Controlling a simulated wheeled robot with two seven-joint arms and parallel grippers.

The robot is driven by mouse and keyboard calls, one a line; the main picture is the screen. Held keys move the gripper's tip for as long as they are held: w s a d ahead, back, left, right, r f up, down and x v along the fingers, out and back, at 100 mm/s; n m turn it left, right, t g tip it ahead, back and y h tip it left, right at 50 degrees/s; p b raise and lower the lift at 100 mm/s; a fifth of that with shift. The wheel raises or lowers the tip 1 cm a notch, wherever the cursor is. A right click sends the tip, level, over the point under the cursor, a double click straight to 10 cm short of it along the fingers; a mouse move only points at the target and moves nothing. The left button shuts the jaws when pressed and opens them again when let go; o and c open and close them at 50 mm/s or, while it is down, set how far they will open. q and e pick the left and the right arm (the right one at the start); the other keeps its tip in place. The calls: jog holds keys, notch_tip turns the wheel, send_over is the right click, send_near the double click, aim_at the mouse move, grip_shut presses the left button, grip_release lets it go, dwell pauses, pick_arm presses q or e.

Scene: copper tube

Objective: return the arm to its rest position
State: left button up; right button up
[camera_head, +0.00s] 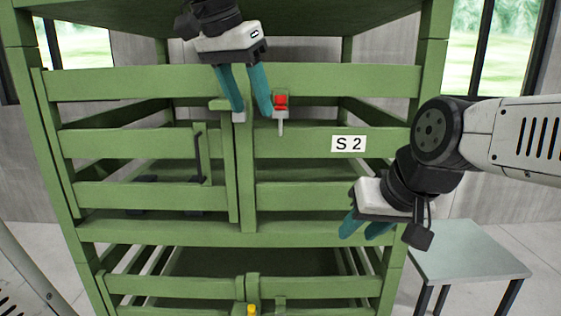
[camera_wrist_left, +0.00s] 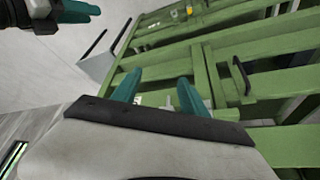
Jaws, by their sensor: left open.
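My left gripper (camera_head: 252,115) hangs in front of the upper part of the green rack (camera_head: 340,80), fingers pointing down. Its teal fingers are apart with nothing between them. It also shows in the left wrist view (camera_wrist_left: 160,95), open, with the rack beyond. The red latch (camera_head: 281,101) on the rack is just right of its right fingertip; I cannot tell whether they touch. My right gripper (camera_head: 363,230) is at the lower right in front of the rack, its fingers apart and empty. Part of it shows at the top left of the left wrist view (camera_wrist_left: 80,10). No copper tube is visible.
The rack has slatted gates, a dark handle (camera_head: 198,157), an S 2 label (camera_head: 348,144) and a yellow latch (camera_head: 252,310) below. A small grey table (camera_head: 470,250) stands at the right. The rack's bars stand close behind both grippers.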

pick_arm(q)
jog(key=s+a+f+n+t, duration=0.1)
jog(key=s+a+f+n, duration=0.2)
jog(key=f, duration=0.7)
jog(key=s+a+f+n+t, duration=0.1)
jog(key=s+a+f+n, duration=0.2)
jog(key=f, duration=0.8)
jog(key=s+a, duration=0.2)
jog(key=s, duration=0.1)
jog(key=shift+a+y, duration=0.25)
jog(key=shift+y, duration=0.05)
pick_arm(e)
jog(key=shift+c, duration=0.5)
pick_arm(q)
jog(key=shift+s, duration=0.1)
pick_arm(e)
jog(key=shift+w, duration=0.1)
